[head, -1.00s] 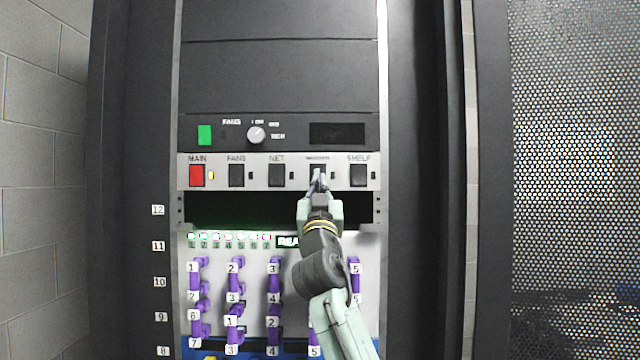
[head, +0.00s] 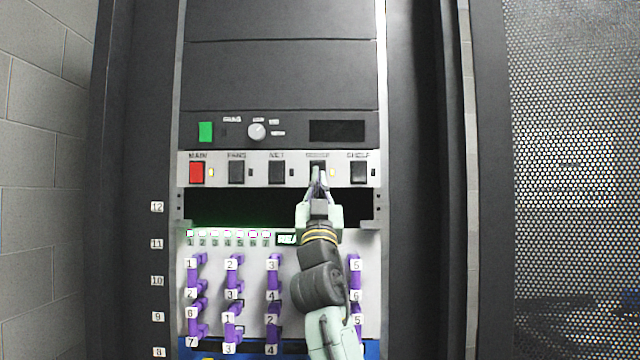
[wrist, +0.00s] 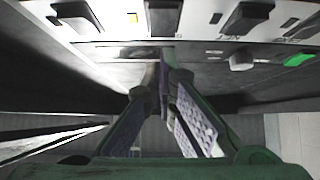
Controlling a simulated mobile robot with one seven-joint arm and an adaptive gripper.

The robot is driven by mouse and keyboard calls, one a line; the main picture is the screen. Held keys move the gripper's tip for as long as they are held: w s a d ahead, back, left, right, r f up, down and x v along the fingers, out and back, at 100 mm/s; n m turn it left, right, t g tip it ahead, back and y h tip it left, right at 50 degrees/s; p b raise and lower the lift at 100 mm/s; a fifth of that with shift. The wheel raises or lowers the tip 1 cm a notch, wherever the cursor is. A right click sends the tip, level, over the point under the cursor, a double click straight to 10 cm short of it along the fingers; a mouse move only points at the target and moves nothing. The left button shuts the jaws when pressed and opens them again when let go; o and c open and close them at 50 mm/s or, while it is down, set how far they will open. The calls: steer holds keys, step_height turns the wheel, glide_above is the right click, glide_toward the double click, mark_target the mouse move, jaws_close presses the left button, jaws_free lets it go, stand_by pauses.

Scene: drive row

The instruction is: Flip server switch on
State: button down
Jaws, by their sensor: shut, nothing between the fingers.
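The server switch (head: 318,167) is a black rocker, fourth in the light switch strip, under a blurred label. I cannot tell whether the tips touch the switch.
A dark open slot (head: 250,205) lies below.

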steer(key=w+f+b+v, duration=0.1)
steer(key=b+v, duration=0.3)
steer(key=v, duration=0.6)
